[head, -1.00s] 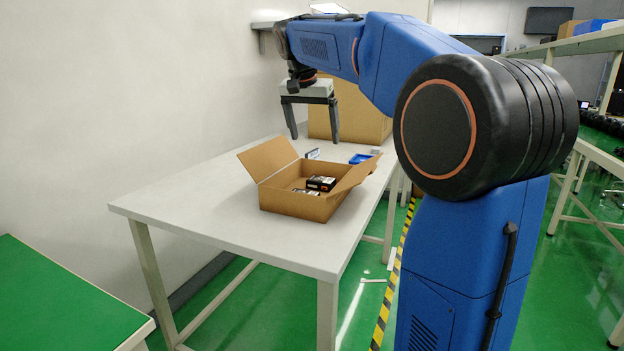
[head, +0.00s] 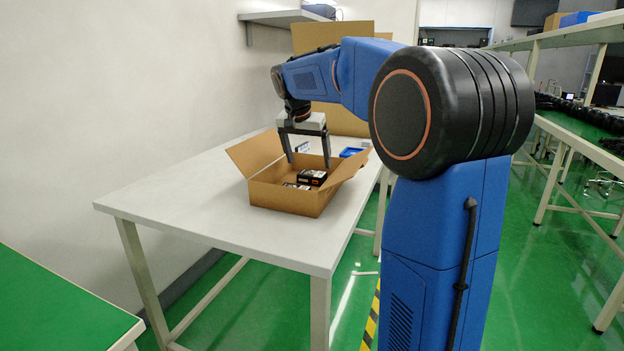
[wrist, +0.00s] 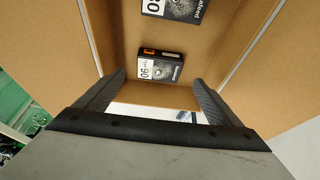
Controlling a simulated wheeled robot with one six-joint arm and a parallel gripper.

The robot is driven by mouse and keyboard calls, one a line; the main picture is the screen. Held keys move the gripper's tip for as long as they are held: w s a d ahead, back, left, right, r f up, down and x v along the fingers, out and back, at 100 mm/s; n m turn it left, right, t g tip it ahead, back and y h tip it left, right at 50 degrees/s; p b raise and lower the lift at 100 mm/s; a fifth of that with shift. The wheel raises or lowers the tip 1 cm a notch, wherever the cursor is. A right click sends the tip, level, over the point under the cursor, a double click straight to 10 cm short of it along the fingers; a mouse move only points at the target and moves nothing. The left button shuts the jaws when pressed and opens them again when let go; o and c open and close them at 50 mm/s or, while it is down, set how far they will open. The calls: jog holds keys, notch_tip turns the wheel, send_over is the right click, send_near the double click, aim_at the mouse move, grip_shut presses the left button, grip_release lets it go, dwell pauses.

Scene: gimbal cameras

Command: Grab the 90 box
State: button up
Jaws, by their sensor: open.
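The 90 box (wrist: 155,67) is a small black and white box with an orange mark, and "90" is printed on its white end. It lies inside the open cardboard box (head: 285,200), near one end wall. In the head view a dark small box (head: 312,177) shows in the carton; I cannot read its label there. My gripper (head: 308,163) is open and empty, pointing down over the carton's far side. In the wrist view its fingers (wrist: 160,85) stand apart on either side of the carton end, with the 90 box ahead between them, untouched.
A second small box (wrist: 175,8), also black and white, lies in the carton farther from the fingers. The carton's raised flaps (head: 256,153) flank its opening. A blue tray (head: 350,152) is on the white table (head: 190,205) behind. The table's left part is clear.

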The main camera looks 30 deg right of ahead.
aim_at(312, 173)
jog(key=shift+x, duration=2.65)
jog(key=shift+s+d, duration=0.1)
jog(key=c, duration=1.2)
